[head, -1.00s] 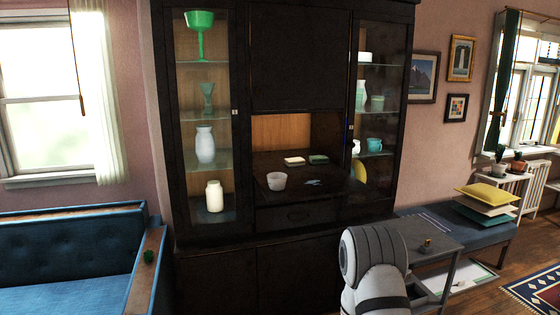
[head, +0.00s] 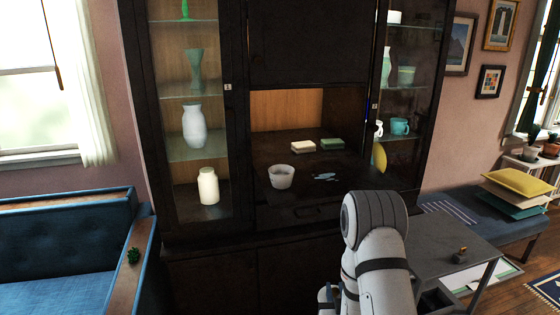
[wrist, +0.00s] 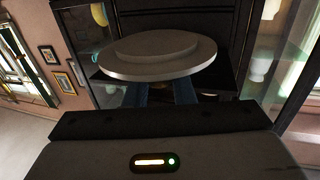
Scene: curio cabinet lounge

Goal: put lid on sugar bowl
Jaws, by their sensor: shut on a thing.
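The pale grey bowl (head: 281,178), which looks like the sugar bowl, stands upright and open-topped on the shelf of the dark cabinet's middle niche. A round, flat grey lid (wrist: 158,62) with a raised centre is held in my gripper (wrist: 160,93) in the wrist view. The blue fingers are shut on its underside as seen there. The lid is in the air, apart from the bowl. In the head view, my grey arm is low in front of the cabinet, with a bit of blue finger at its left; the lid is not visible there.
A white block (head: 303,147), a green block (head: 332,144) and small blue pieces (head: 325,177) lie near the bowl. Glass-fronted sections with vases (head: 194,127) flank the niche. A grey side table (head: 450,250) stands right; a blue sofa (head: 65,240) stands left.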

